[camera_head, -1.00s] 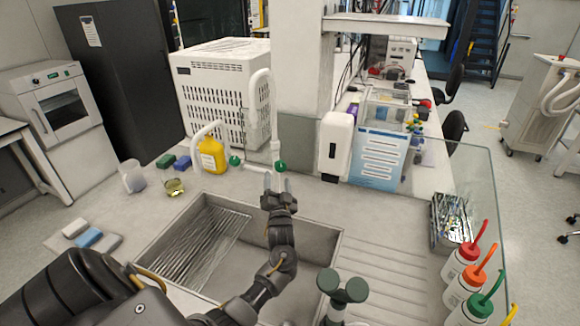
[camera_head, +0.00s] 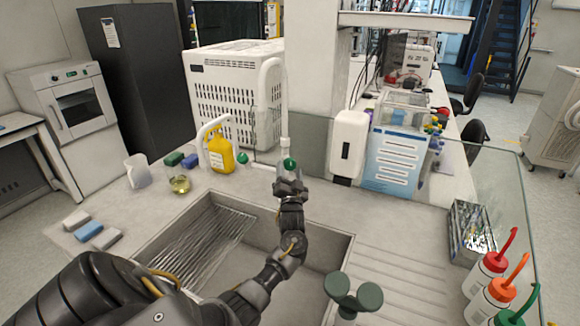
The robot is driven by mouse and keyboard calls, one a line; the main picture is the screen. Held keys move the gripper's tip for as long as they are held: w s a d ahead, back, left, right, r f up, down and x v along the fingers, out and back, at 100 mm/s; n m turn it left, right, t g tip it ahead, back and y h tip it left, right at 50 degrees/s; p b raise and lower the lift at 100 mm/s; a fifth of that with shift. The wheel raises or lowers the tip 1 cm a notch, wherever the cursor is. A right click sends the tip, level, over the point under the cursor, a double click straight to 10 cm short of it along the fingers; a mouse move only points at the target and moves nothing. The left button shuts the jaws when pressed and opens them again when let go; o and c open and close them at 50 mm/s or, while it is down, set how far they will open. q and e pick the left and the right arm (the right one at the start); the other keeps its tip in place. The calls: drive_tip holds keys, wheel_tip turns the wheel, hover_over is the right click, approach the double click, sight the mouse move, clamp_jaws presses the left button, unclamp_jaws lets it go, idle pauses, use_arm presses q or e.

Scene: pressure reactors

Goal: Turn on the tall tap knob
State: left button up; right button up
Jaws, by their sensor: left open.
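The tall tap (camera_head: 284,98) is a white gooseneck pipe behind the sink, with a round green knob (camera_head: 289,163) low on its front. My left gripper (camera_head: 290,180) is at that knob, its fingers open and pointing away from me. The fingertips reach up to the knob's lower part; whether they touch it cannot be told. The gripper hides the tap's base. A lower white tap (camera_head: 213,124) with its own green knob (camera_head: 242,158) stands to the left. My right gripper is not in view.
The sink (camera_head: 215,240) lies under my left arm. A yellow bottle (camera_head: 220,152) and a beaker (camera_head: 179,184) stand left of the taps. A white dispenser (camera_head: 347,145) is to the right. A dark green two-lobed fixture (camera_head: 353,290) stands in front.

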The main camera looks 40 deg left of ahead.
sight(289, 161)
use_arm(q)
drive_tip(key=shift+b+x, duration=0.9)
drive_tip(key=shift+x, duration=1.5)
